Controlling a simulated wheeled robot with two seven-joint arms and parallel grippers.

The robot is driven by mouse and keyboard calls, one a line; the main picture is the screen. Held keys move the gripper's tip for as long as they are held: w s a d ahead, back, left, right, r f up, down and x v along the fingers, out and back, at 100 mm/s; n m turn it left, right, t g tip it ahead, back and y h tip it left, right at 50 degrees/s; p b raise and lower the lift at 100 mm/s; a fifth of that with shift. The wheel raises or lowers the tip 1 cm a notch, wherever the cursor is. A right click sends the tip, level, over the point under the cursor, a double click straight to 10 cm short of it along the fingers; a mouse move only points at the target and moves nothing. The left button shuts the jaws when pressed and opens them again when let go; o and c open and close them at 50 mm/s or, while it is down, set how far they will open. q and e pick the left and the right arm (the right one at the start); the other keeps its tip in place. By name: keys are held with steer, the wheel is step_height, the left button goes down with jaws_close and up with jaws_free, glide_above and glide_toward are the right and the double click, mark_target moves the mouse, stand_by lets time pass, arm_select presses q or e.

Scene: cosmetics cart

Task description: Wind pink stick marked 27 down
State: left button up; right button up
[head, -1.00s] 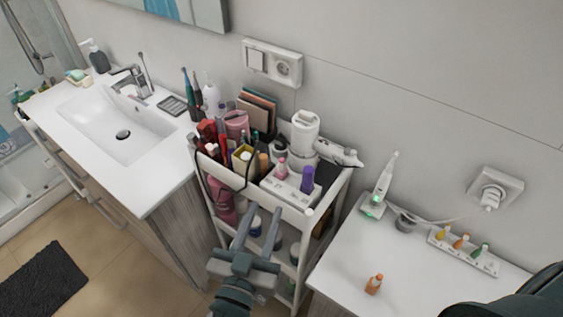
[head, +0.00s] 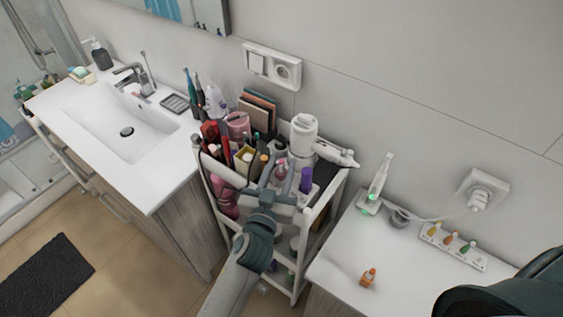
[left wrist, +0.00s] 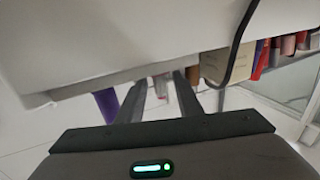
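The pink stick (head: 280,168) stands in the white holder on the cart's top tray, left of a purple stick (head: 306,180). The number 27 cannot be read now. My left gripper (head: 280,173) is over the front of the holder, its fingers spread and reaching toward the pink stick. In the left wrist view the fingers (left wrist: 160,95) are apart, with a small pinkish-white piece (left wrist: 160,86) showing between their tips. The purple stick (left wrist: 107,103) is beside them. I cannot tell whether a finger touches the pink stick. My right gripper is not in view.
A sink counter (head: 160,190) stands left.

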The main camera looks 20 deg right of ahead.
arm_select(q)
steer(key=shift+w+d, duration=0.1)
steer(key=shift+w, duration=0.05)
jaws_close()
steer(key=shift+m+g+h, duration=0.7)
steer(key=shift+m+h, duration=0.1)
steer(key=shift+h, duration=0.2)
steer(key=m+g+h, duration=0.3)
steer(key=shift+w, duration=0.1)
steer(key=shift+m+g+h+b, duration=0.35)
steer(key=shift+m+g+h, duration=0.3)
steer(key=shift+g, duration=0.45)
steer(key=shift+m+g+h+b, duration=0.4)
steer(key=shift+m+g, duration=0.35)
steer(key=shift+g, duration=0.35)
jaws_free()
steer(key=shift+r, duration=0.1)
